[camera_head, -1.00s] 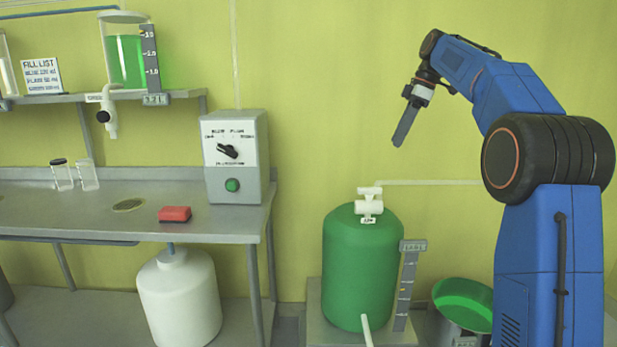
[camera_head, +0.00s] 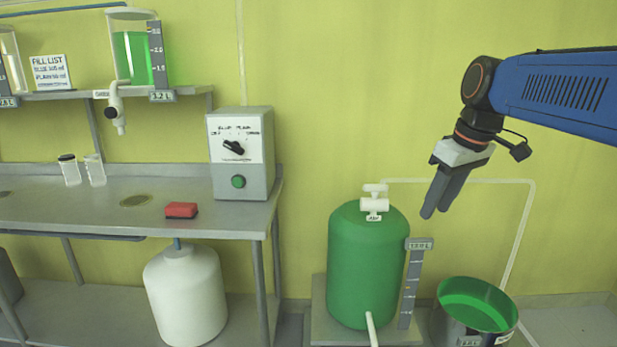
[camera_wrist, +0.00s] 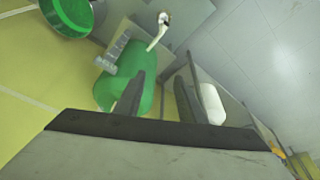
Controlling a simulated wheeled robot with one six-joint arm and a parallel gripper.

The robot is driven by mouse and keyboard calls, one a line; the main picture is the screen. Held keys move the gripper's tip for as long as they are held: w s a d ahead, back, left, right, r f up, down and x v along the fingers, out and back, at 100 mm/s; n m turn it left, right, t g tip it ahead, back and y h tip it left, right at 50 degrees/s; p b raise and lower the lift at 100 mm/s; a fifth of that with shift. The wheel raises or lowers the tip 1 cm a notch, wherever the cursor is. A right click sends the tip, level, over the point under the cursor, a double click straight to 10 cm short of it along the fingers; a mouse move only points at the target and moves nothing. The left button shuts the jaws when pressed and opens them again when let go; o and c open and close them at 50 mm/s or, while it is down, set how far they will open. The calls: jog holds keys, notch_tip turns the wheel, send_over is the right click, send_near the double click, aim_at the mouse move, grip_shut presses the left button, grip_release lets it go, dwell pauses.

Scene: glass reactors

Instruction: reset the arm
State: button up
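My gripper (camera_head: 437,210) hangs from my blue arm at the right of the head view, pointing down and to the left. Its two dark fingers are apart, with nothing between them. It appears just right of the top of the green tank (camera_head: 365,270) and above the green-lined bucket (camera_head: 478,305) in the picture; its depth is unclear. In the wrist view the fingers (camera_wrist: 158,92) are spread, with the green tank (camera_wrist: 108,92) partly behind the left one. The white jug (camera_wrist: 212,104) shows beyond the right finger.
A steel bench (camera_head: 100,215) on the left holds a red block (camera_head: 181,210), two small jars and a control box (camera_head: 240,165) with a dial and green button. A shelf above carries a vessel of green liquid (camera_head: 132,58). The wall area around my gripper looks clear.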

jog(key=s+d+f+m+t+h, duration=0.1)
jog(key=s+f+m, duration=0.4)
jog(key=s+f, duration=1.5)
jog(key=shift+s+d+f+m+t+h, duration=0.3)
jog(key=shift+s+d+m+t, duration=0.05)
jog(key=shift+m+t, duration=0.05)
dwell(0.4)
